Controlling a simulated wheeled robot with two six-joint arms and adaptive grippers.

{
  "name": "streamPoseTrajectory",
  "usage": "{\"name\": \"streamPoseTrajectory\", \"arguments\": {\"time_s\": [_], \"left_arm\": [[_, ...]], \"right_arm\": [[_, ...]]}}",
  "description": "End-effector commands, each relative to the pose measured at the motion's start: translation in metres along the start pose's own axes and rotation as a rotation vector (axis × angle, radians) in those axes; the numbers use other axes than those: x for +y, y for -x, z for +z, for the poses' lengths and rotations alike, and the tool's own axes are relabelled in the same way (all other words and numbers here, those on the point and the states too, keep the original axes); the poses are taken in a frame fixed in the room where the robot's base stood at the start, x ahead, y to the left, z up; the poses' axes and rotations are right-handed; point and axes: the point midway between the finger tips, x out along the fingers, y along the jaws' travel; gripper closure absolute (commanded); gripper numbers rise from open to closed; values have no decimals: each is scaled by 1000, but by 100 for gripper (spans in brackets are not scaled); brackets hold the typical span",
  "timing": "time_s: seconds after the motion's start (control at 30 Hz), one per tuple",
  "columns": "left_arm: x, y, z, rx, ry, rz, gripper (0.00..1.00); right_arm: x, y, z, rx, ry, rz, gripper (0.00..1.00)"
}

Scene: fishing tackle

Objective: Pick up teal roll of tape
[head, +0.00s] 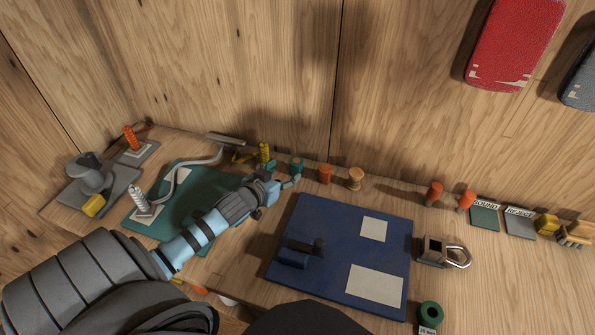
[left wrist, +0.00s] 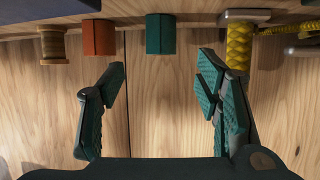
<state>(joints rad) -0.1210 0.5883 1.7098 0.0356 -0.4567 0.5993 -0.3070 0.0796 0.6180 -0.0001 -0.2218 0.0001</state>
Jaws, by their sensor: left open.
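The teal roll (head: 297,166) stands upright on the bench near the back wall, left of an orange roll (head: 325,174). In the left wrist view the teal roll (left wrist: 160,34) is centred beyond the fingertips, with a gap of bare wood before it. My left gripper (head: 282,175) is open and empty, just in front of the teal roll. Its two teal-padded fingers (left wrist: 163,85) are spread wide in the left wrist view. My right gripper is not in view.
The orange roll (left wrist: 99,37) and a yellow-wrapped handle (left wrist: 238,46) flank the teal roll closely. A wooden spool (head: 355,178) stands farther right. A blue board (head: 340,245) and a teal mat (head: 150,222) lie in front. A dark green ring (head: 431,312) lies at lower right.

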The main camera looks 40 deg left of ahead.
Motion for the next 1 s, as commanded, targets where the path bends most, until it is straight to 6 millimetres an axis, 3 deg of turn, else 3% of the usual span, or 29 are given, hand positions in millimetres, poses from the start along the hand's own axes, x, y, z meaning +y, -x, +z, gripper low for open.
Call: {"name": "streamPoseTrajectory", "arguments": {"time_s": [0.1, 0.27, 0.47, 0.73, 1.0], "left_arm": [[0, -32, 4, 2, 5, -1, 42], [-1, -52, 4, 0, 2, -3, 42], [-3, -90, 6, 0, 3, -4, 42], [-4, -96, 2, -2, 0, -5, 42], [-4, -95, 2, -2, 0, -5, 85]], "right_arm": [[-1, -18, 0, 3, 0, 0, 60], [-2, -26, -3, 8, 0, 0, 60], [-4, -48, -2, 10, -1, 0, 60], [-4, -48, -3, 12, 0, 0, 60], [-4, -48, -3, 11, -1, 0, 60]]}}
